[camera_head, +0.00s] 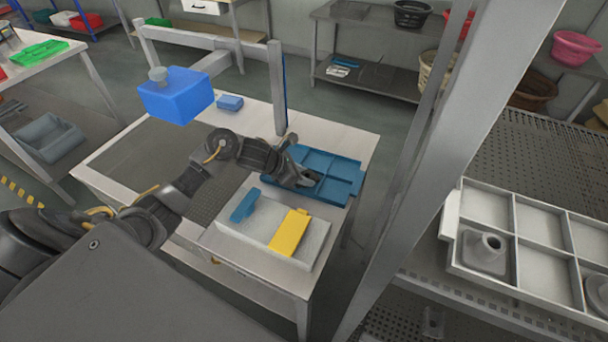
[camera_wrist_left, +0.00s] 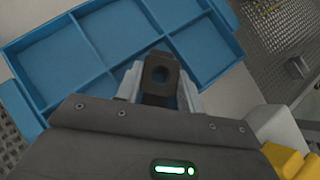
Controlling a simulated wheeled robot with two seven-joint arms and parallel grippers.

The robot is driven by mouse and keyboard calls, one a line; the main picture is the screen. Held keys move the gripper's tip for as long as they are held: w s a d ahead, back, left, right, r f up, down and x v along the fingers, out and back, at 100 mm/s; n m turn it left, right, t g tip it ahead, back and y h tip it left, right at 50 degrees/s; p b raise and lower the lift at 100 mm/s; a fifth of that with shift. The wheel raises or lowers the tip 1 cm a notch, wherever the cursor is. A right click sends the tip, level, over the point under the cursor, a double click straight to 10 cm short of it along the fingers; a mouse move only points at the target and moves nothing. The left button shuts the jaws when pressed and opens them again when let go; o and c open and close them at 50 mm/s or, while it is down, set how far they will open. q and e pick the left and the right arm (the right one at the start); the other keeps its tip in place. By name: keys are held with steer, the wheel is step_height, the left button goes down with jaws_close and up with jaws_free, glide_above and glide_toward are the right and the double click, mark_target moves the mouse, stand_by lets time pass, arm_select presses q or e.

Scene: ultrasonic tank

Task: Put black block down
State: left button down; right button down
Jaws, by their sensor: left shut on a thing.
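My left gripper (camera_head: 308,178) reaches over the blue compartment tray (camera_head: 350,187) on the table. In the head view the gripper mostly hides the block. My right gripper is not in view.
A white slab (camera_head: 260,232) in front of the tray carries a blue piece (camera_head: 244,205) and a yellow piece (camera_head: 289,232). A blue box (camera_head: 176,95) and a metal frame (camera_head: 277,88) stand behind. A white divided tray (camera_head: 535,245) with grey parts sits right, beyond a grey post (camera_head: 440,150).

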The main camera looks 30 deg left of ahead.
arm_select(q)
steer(key=shift+f, duration=0.1)
steer(key=c, duration=1.3)
jaws_free()
steer(key=o, duration=0.4)
steer(key=shift+r, duration=0.2)
steer(key=shift+s+a+r, duration=0.2)
steer(key=shift+a, duration=0.05)
steer(key=b+v, duration=0.1)
steer(key=v, duration=1)
steer(key=shift+r, duration=0.1)
